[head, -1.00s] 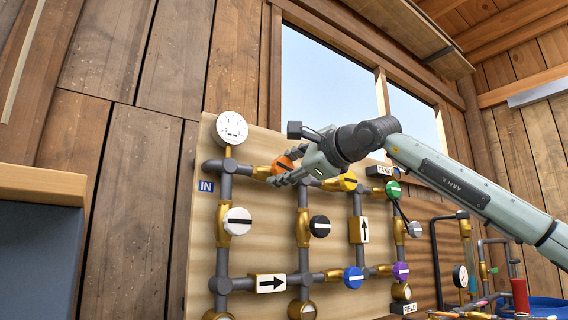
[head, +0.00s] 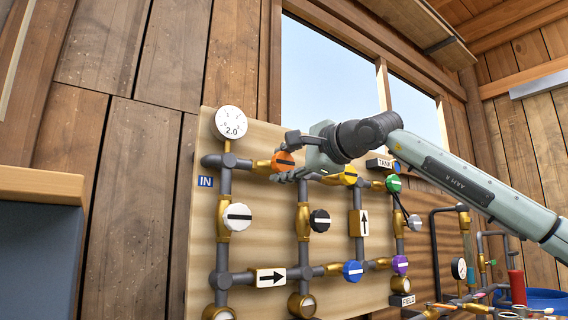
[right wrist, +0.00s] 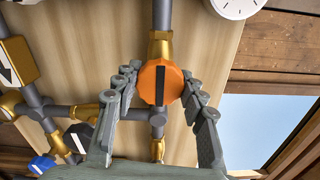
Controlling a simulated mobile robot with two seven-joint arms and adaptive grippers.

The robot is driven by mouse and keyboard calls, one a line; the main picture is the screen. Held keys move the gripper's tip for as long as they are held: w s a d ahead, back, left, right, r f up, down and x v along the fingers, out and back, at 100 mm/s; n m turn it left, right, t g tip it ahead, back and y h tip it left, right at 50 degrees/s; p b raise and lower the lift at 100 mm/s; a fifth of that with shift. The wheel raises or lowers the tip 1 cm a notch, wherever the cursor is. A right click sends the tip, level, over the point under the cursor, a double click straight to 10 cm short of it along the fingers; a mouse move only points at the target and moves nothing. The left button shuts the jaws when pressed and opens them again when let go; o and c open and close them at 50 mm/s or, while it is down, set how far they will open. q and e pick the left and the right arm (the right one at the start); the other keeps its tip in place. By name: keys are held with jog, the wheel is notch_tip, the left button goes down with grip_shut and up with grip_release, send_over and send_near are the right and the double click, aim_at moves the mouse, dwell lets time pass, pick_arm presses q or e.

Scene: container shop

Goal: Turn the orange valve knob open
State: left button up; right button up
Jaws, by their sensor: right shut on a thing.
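The orange valve knob (head: 283,160) sits on the top horizontal pipe of the board, right of the gauge (head: 230,122). Its dark stripe runs along that pipe. My right gripper (head: 290,168) is at the knob and partly covers it. In the right wrist view the orange knob (right wrist: 160,83) lies between the two fingers of my right gripper (right wrist: 159,92), which is shut on it. Its stripe there is upright, in line with the pipe behind. The gauge face reads 2.0. My left gripper is not in view.
Other knobs are close by: yellow (head: 348,175), black (head: 319,220), white (head: 238,216), green (head: 393,184), blue (head: 353,271) and purple (head: 400,264). Arrow plates and pipes stand out from the wooden board (head: 262,220). A counter (head: 40,184) is at the left.

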jog(key=o, duration=1.2)
jog(key=shift+s, duration=0.1)
jog(key=v, duration=1.1)
jog(key=shift+s+d, duration=0.25)
jog(key=shift+s, duration=0.05)
